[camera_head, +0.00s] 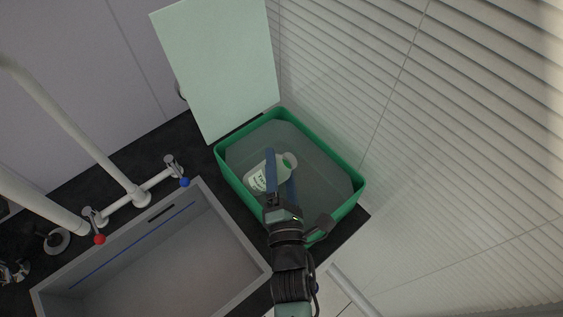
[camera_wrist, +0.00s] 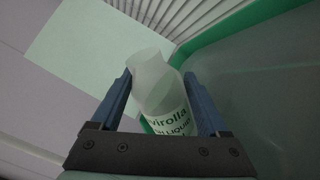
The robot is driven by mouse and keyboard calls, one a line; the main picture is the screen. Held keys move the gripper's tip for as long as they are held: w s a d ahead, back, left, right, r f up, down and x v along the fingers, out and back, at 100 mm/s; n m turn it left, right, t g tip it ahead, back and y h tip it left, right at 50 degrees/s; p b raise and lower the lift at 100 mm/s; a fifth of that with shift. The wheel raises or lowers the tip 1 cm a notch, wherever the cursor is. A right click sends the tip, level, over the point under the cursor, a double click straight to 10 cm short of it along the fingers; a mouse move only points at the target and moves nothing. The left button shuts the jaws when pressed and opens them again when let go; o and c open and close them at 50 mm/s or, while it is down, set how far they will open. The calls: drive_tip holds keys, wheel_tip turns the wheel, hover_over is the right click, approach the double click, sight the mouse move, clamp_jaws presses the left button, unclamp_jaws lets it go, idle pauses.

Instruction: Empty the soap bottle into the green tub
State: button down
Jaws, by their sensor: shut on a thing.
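The green tub (camera_head: 357,190) stands on the dark counter right of the sink, with greyish contents or a grey inner floor visible. My gripper (camera_head: 281,158) reaches over the tub. It is shut on the soap bottle (camera_head: 257,178), a whitish bottle with a label of dark lettering, tilted above the tub's inside. In the wrist view the soap bottle (camera_wrist: 160,95) sits between the two blue fingers, its label reading partly "virolla". The tub's green rim (camera_wrist: 225,35) shows behind it. I cannot tell whether liquid is flowing out.
A grey sink basin (camera_head: 170,262) lies left of the tub, with a white tap and pipes (camera_head: 130,200) behind it. A pale green panel (camera_head: 222,65) stands behind the tub. A white slatted wall (camera_head: 440,130) closes off the right side.

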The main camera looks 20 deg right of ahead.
sight(262, 177)
drive_tip(key=shift+m+y, duration=0.6)
drive_tip(key=shift+y, duration=0.1)
drive_tip(key=a, duration=0.2)
drive_tip(key=a+f+p, duration=0.1)
drive_tip(key=a, duration=0.1)
drive_tip(key=shift+w+a+f, duration=0.15)
drive_tip(key=shift+w+f, duration=0.05)
drive_tip(key=shift+w+d+r+m+p, duration=0.2)
drive_tip(key=shift+r+m+p, duration=0.2)
drive_tip(key=shift+m+p, duration=0.45)
drive_tip(key=r+m, duration=0.1)
drive_tip(key=d+m+p, duration=0.1)
drive_tip(key=m, duration=0.1)
drive_tip(key=shift+w+r, duration=0.15)
drive_tip(key=shift+r, duration=0.2)
drive_tip(key=shift+r+m+p, duration=0.25)
drive_tip(key=shift+p, duration=0.1)
drive_tip(key=shift+s+a+r+m+p, duration=0.4)
drive_tip(key=shift+s+a+r+m, duration=0.1)
drive_tip(key=shift+s+a+r, duration=0.1)
drive_tip(key=shift+d+r+m, duration=0.1)
drive_tip(key=shift+d+m, duration=0.1)
drive_tip(key=shift+m, duration=0.1)
drive_tip(key=shift+w+d+m+p, duration=0.3)
drive_tip(key=shift+d+m, duration=0.3)
drive_tip(key=shift+d, duration=0.2)
drive_tip(key=shift+s, duration=0.1)
drive_tip(key=shift+s+a+r, duration=0.1)
drive_tip(key=shift+s, duration=0.05)
drive_tip(key=shift+d, duration=0.2)
